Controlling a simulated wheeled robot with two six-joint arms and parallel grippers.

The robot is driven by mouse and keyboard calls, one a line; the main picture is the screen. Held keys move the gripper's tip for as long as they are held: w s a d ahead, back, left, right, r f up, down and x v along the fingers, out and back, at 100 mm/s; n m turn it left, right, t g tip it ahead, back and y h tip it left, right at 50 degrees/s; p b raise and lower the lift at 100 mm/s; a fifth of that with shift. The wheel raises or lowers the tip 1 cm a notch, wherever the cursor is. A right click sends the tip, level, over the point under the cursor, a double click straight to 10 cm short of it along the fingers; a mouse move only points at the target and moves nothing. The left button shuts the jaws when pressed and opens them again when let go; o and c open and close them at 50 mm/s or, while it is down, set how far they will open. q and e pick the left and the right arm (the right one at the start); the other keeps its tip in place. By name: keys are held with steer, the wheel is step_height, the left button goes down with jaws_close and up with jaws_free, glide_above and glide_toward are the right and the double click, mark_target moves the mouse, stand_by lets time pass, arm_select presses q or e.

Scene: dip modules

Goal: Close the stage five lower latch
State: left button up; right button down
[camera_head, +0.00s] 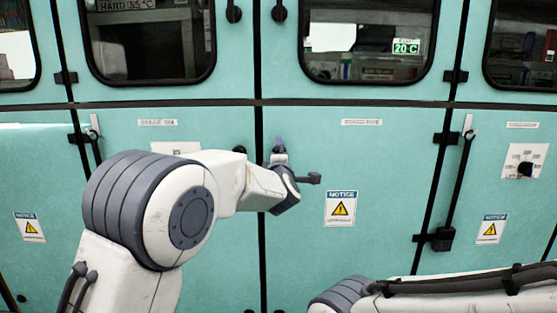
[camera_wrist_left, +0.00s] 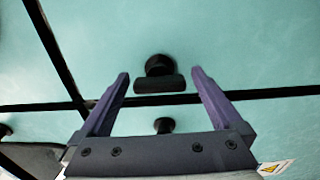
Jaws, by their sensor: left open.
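The stage five lower door (camera_head: 385,165) is the teal panel right of centre, with a label reading roughly "stage five" (camera_head: 361,122). It looks level with its neighbours. My left gripper (camera_head: 279,143) is at this door's upper left edge and hides the latch there in the head view. In the left wrist view, the latch (camera_wrist_left: 160,72), a dark round base with a short bar, lies just beyond and between the open purple fingertips of my left gripper (camera_wrist_left: 159,75). The bar looks roughly parallel to the dark seam between the doors. I cannot tell whether the fingers touch it.
The stage six lower door (camera_head: 125,140) adjoins on the left, with its dark latch (camera_head: 239,150) close beside my gripper; this latch also shows in the wrist view (camera_wrist_left: 163,125). Windowed doors are above. My right arm (camera_head: 440,290) crosses the bottom right.

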arm_select(q)
steer(key=s, duration=1)
steer(key=shift+s, duration=0.2)
steer(key=shift+f, duration=0.1)
